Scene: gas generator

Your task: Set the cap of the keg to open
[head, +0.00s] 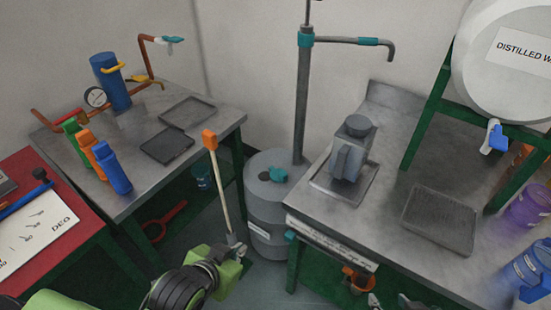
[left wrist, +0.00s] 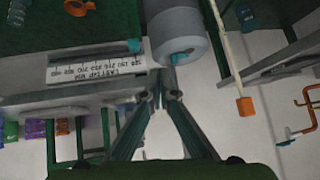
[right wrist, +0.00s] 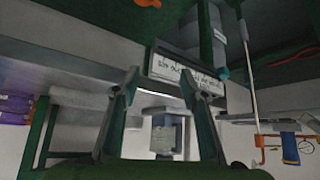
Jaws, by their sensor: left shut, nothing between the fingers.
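The keg appears to be the grey barrel (head: 268,222) on the floor between the two steel tables. A teal cap (head: 278,174) sits on its top, near a dark round opening. My left gripper (head: 238,246) is in front of the barrel, to its left in the head view, and is shut and empty. In the left wrist view the barrel (left wrist: 180,22) and its teal cap (left wrist: 179,58) show beyond the closed fingertips (left wrist: 165,95), apart from them. My right gripper (head: 389,301) is open and empty before the right table; its spread fingers also show in the right wrist view (right wrist: 160,78).
A pole with an orange tip (head: 209,140) stands left of the barrel. A grey pipe (head: 302,100) rises behind it. The right table (head: 400,130) carries a grey container (head: 350,150) and a tray (head: 440,220). Bottles (head: 115,174) stand on the left table.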

